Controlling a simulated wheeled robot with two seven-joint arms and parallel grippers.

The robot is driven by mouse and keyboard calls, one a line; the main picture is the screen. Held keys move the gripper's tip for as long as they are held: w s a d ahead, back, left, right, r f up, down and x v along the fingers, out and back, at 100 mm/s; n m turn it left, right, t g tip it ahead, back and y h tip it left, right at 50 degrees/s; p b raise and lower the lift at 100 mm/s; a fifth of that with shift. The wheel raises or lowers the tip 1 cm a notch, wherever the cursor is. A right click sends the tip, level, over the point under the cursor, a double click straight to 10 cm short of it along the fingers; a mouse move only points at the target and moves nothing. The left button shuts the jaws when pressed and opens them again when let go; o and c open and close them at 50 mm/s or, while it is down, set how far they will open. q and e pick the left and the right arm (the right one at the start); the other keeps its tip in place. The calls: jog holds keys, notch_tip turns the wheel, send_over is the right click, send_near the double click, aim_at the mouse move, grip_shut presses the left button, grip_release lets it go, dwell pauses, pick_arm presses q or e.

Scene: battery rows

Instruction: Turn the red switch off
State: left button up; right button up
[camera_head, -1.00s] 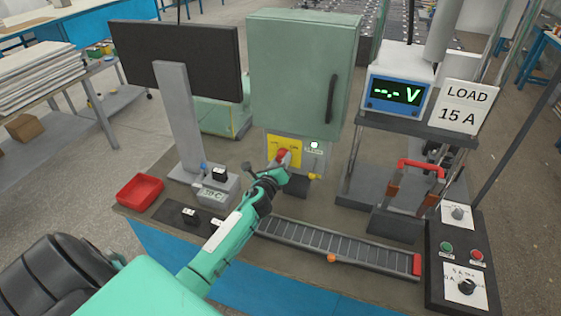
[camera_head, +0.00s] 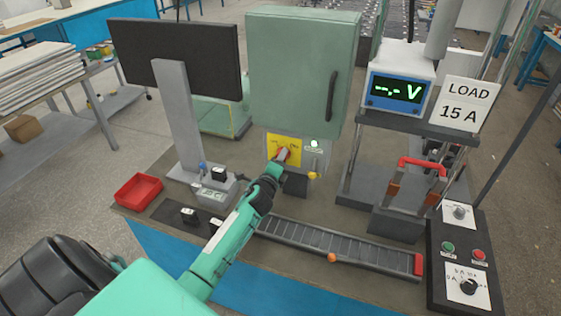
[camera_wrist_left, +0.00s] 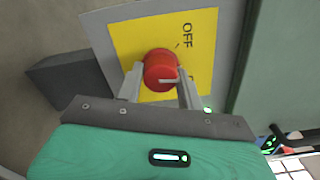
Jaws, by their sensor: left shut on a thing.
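The red switch (camera_head: 283,154) is a round red knob on a yellow plate (camera_head: 294,143) below the green cabinet. In the left wrist view the red knob (camera_wrist_left: 161,70) sits between the two fingers of my left gripper (camera_wrist_left: 160,88), which is shut on it. The word OFF shows on the yellow plate (camera_wrist_left: 200,50) beside the knob. In the head view my left gripper (camera_head: 279,163) reaches the switch from the front and partly covers it. My right gripper is not in view.
The green cabinet (camera_head: 300,70) stands just above the switch, and a monitor (camera_head: 180,58) stands to the left. A roller track (camera_head: 335,246) lies to the right of my arm. A red tray (camera_head: 139,190) and a small grey device (camera_head: 212,195) are at the left.

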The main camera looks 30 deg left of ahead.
pick_arm(q)
jog(key=n, duration=1)
jog(key=shift+n, duration=0.3)
dwell(0.4)
jog(key=o, duration=1)
jog(key=b+v, duration=0.3)
jog(key=v, duration=1.1)
jog(key=shift+w, duration=0.1)
